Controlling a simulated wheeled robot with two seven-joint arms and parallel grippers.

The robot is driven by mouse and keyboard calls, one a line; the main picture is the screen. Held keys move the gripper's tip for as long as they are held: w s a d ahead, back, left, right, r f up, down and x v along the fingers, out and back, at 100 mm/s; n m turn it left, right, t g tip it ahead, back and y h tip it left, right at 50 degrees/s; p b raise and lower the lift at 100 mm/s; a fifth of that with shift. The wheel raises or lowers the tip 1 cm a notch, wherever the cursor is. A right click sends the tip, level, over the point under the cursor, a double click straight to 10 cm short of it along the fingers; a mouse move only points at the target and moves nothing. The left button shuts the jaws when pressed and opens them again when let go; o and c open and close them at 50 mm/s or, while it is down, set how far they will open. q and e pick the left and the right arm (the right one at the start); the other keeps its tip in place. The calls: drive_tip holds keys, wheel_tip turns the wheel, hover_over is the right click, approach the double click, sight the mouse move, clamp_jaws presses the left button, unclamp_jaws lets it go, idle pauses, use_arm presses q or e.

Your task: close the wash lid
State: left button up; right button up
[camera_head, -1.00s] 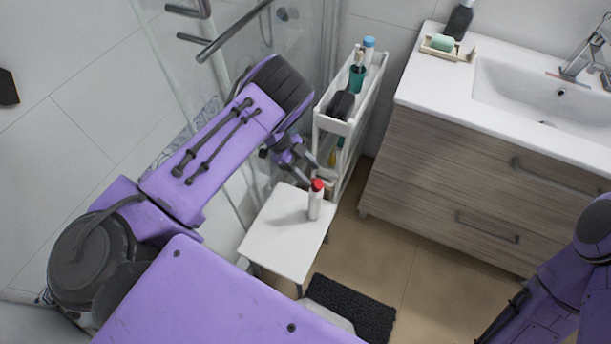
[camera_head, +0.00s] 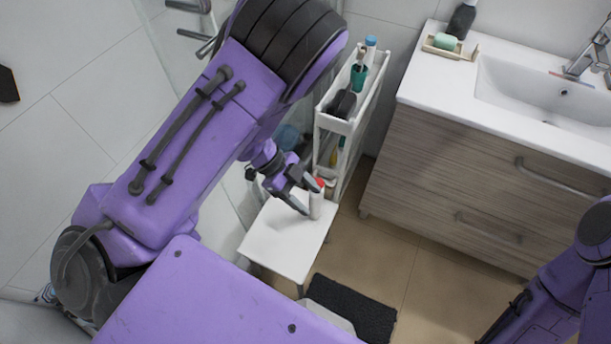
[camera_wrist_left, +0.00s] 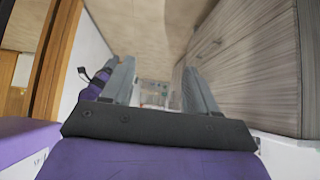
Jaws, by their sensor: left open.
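A white bottle (camera_head: 317,205) with a red lid (camera_head: 320,183) stands upright on a small white stool (camera_head: 275,243) in the head view. My left gripper (camera_head: 311,200) is open beside the bottle, its fingers partly in front of the lid and the bottle's left side. I cannot tell whether they touch it. In the left wrist view the two fingers (camera_wrist_left: 160,90) are spread apart, and I cannot make out the bottle between them. My right arm shows at the right edge of the head view, but its gripper is out of view.
A narrow white cart (camera_head: 330,122) with bottles and a dark brush stands just behind the stool. A wooden vanity (camera_head: 440,165) with a white sink (camera_head: 545,95) is at the right. A dark mat (camera_head: 350,308) lies on the floor in front.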

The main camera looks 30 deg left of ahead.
use_arm(q)
drive_tip(key=w+a+f+y+p, duration=0.1)
drive_tip(key=w+a+f+y, duration=0.25)
drive_tip(key=w+a, duration=0.75)
drive_tip(key=shift+y, duration=0.35)
drive_tip(key=x, duration=0.3)
drive_tip(key=w+d+p+x, duration=0.1)
drive_tip(key=x, duration=0.6)
drive_tip(key=shift+w+d+r, duration=0.1)
drive_tip(key=shift+w+d, duration=0.15)
drive_tip(key=shift+d, duration=0.15)
